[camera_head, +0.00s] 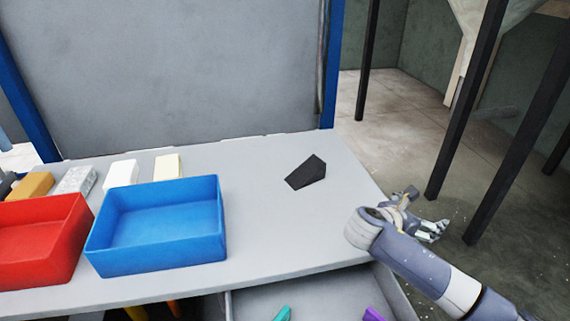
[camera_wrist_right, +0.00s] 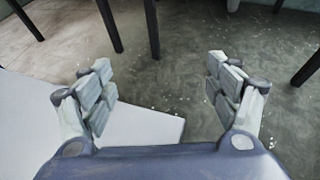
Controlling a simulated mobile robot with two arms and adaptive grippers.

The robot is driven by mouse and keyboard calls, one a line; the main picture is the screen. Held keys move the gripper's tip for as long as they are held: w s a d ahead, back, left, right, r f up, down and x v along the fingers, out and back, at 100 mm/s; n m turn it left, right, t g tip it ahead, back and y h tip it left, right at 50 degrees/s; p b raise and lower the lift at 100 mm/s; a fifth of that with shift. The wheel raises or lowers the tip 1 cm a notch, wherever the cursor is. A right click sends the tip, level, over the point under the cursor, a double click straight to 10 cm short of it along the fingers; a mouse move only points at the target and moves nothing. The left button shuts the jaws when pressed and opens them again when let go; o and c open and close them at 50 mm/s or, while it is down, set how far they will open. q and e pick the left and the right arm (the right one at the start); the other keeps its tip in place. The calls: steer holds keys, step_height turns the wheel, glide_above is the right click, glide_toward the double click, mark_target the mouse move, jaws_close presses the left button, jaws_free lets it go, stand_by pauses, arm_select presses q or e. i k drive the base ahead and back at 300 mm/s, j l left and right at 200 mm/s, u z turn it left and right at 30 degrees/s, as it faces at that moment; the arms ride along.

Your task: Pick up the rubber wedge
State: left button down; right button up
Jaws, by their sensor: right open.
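The rubber wedge (camera_head: 306,173) is a black, sloped block lying on the right part of the grey table in the head view. My right gripper (camera_head: 420,212) is open and empty, off the table's right edge and to the right of the wedge, apart from it. In the right wrist view my right gripper (camera_wrist_right: 165,88) has its two fingers spread wide, with floor and a table corner behind them. The wedge does not show in the right wrist view. My left gripper is not in view.
A blue bin (camera_head: 158,227) and a red bin (camera_head: 40,240) stand on the table (camera_head: 285,235), left of the wedge. Several foam blocks (camera_head: 122,174) lie behind them. A grey panel rises behind the table. An open drawer (camera_head: 330,300) below holds coloured items. Dark posts stand at right.

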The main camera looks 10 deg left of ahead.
mark_target(312, 170)
steer(key=i+j, duration=0.1)
steer(key=j, duration=0.25)
steer(key=i+j, duration=0.1)
steer(key=j, duration=0.25)
steer(key=i+j, duration=0.1)
steer(key=j, duration=0.25)
steer(key=i+j, duration=0.15)
steer(key=j, duration=0.2)
steer(key=i+j, duration=0.1)
steer(key=j, duration=0.25)
